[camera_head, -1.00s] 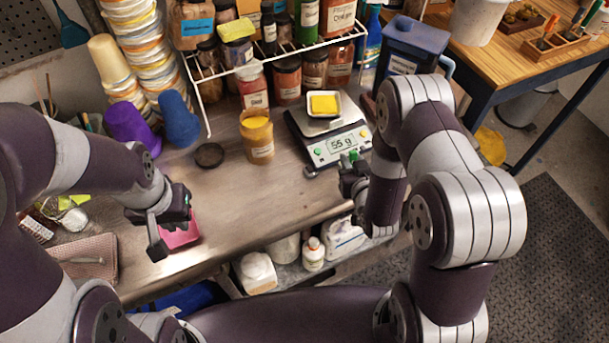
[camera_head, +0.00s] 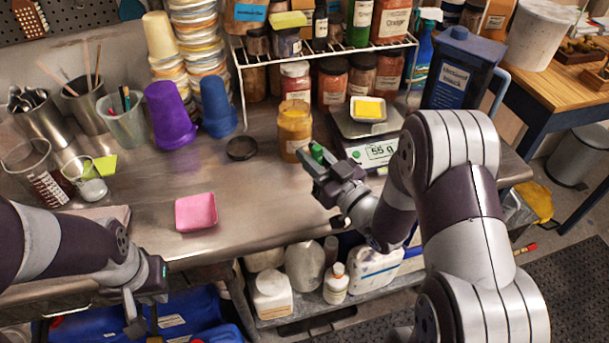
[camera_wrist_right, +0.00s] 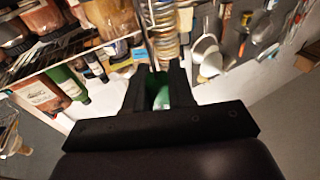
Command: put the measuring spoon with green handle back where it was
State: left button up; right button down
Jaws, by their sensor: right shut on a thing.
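My right gripper (camera_head: 332,178) is shut on the green handle (camera_head: 317,153) of the measuring spoon, in front of the scale and the ochre jar. The green also shows between the fingers in the right wrist view (camera_wrist_right: 161,97). The spoon's bowl cannot be made out. The gripper is raised over the bench's front part. My left gripper (camera_head: 145,318) is low at the bench's front edge, its fingers apart and nothing visible between them.
The scale (camera_head: 380,152) reads 55 g and bears a white dish of yellow powder (camera_head: 368,108). An open ochre jar (camera_head: 294,132) and a dark lid (camera_head: 241,148) stand left of it. A pink tray (camera_head: 196,212) lies on the bench. The bench middle is mostly clear.

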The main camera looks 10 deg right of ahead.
jog(key=f, duration=0.3)
jog(key=w+a+f, duration=0.1)
jog(key=f, duration=0.1)
jog(key=shift+f+b, duration=0.25)
jog(key=shift+b, duration=0.2)
jog(key=c, duration=1)
grip_release()
jog(key=shift+r, duration=0.1)
jog(key=shift+o, duration=0.2)
jog(key=shift+r, duration=0.1)
